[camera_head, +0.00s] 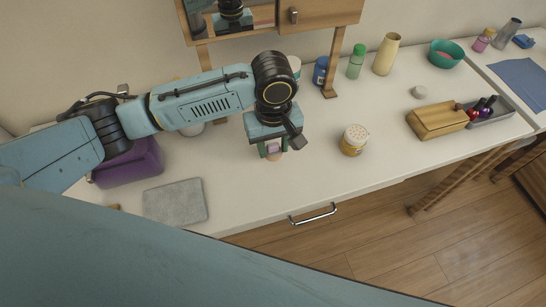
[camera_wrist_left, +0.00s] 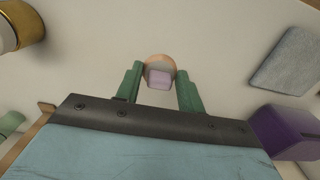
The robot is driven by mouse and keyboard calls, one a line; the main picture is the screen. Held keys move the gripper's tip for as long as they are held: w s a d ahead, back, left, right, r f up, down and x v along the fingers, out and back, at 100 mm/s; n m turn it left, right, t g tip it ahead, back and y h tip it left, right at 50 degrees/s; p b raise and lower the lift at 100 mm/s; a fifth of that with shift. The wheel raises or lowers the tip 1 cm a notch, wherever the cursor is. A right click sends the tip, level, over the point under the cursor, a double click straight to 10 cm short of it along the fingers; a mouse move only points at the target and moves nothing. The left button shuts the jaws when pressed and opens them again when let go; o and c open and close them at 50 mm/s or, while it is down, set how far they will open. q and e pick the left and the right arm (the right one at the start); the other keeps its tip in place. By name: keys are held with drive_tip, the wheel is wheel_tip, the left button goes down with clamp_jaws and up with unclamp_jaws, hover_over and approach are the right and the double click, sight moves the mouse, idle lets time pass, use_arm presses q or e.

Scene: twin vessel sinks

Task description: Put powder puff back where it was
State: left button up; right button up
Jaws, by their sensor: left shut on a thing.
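The powder puff is a round peach disc with a lavender block on top. It shows between the green fingers of my left gripper (camera_head: 271,150) in the head view and, below the lavender block, its peach edge peeks out as the powder puff (camera_head: 275,157). In the left wrist view the powder puff (camera_wrist_left: 158,72) lies between the tips of my left gripper (camera_wrist_left: 160,88), which is shut on it. It is over the white counter; I cannot tell whether it touches the top. My right gripper is not in view.
A wooden box (camera_head: 437,121) sits further right. The counter (camera_head: 315,180) between cloth and jar is clear.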

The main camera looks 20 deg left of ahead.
sight(273, 152)
use_arm(q)
wheel_tip(273, 152, down, 4)
drive_tip(key=shift+f+b, duration=0.1)
drive_tip(key=shift+b, duration=0.45)
drive_tip(key=shift+f, duration=0.15)
drive_tip(key=o, duration=0.9)
drive_tip(key=shift+f, duration=0.1)
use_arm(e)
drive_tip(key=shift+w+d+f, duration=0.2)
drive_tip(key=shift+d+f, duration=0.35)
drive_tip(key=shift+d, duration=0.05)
use_arm(q)
wheel_tip(273, 152, up, 6)
drive_tip(key=shift+r+p, duration=0.1)
drive_tip(key=shift+p, duration=0.85)
wheel_tip(273, 152, up, 5)
drive_tip(key=shift+r+p, duration=0.2)
drive_tip(key=shift+p, duration=0.5)
drive_tip(key=shift+r, duration=0.35)
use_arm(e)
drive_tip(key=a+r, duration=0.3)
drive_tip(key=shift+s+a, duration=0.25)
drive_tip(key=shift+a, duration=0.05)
